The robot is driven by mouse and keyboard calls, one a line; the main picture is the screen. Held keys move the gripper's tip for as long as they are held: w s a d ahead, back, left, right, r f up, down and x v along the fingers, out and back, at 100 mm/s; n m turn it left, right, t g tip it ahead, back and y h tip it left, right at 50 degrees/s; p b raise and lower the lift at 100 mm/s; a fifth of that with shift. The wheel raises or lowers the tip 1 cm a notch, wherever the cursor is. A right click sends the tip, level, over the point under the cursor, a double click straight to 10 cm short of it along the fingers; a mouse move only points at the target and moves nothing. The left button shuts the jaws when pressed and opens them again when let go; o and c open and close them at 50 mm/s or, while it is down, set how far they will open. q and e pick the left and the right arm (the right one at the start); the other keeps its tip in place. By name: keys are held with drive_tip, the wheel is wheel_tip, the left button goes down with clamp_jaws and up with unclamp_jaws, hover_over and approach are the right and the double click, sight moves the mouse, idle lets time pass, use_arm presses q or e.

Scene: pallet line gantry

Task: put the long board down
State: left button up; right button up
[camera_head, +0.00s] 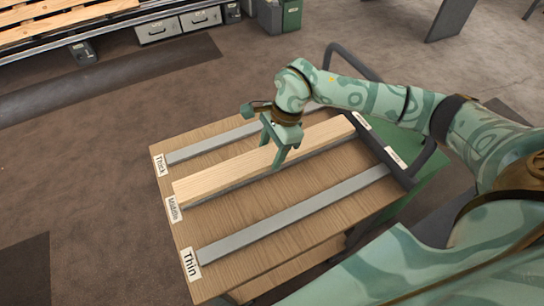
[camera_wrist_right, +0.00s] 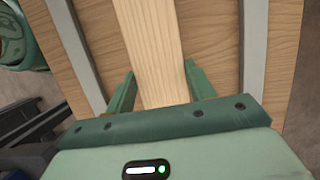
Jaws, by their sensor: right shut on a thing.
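The long board (camera_head: 222,177) is a pale wooden plank. It lies lengthwise along the middle grey strip of the wooden cart top (camera_head: 240,212), its near-left end by the "Middle" label (camera_head: 173,209). A little of the grey strip shows along its lower edge; I cannot tell whether it touches the strip or is just above it. My right gripper (camera_head: 273,152) is shut on the board near its middle, one finger on each side. In the right wrist view the board (camera_wrist_right: 152,45) runs between the fingers. My left gripper is not in view.
The strip by the "Thick" label (camera_head: 159,165) and the strip (camera_head: 295,215) by the "Thin" label (camera_head: 190,264) are bare. A dark handle rail (camera_head: 385,155) edges the cart's right end. Grey drawers (camera_head: 158,31) and a pallet (camera_head: 60,22) stand at the back left.

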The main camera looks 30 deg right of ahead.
sight(276, 150)
drive_tip(key=shift+w+d+f, duration=0.15)
drive_tip(key=shift+d+f, duration=0.1)
drive_tip(key=shift+f, duration=0.15)
wheel_tip(276, 150, down, 3)
drive_tip(key=shift+f+b, duration=0.2)
drive_tip(key=shift+b, duration=0.65)
drive_tip(key=shift+r, duration=0.15)
drive_tip(key=o, duration=1.2)
drive_tip(key=shift+c, duration=0.2)
drive_tip(key=p+v, duration=0.3)
drive_tip(key=v, duration=0.9)
drive_tip(key=shift+d+p, duration=0.1)
drive_tip(key=shift+p, duration=0.25)
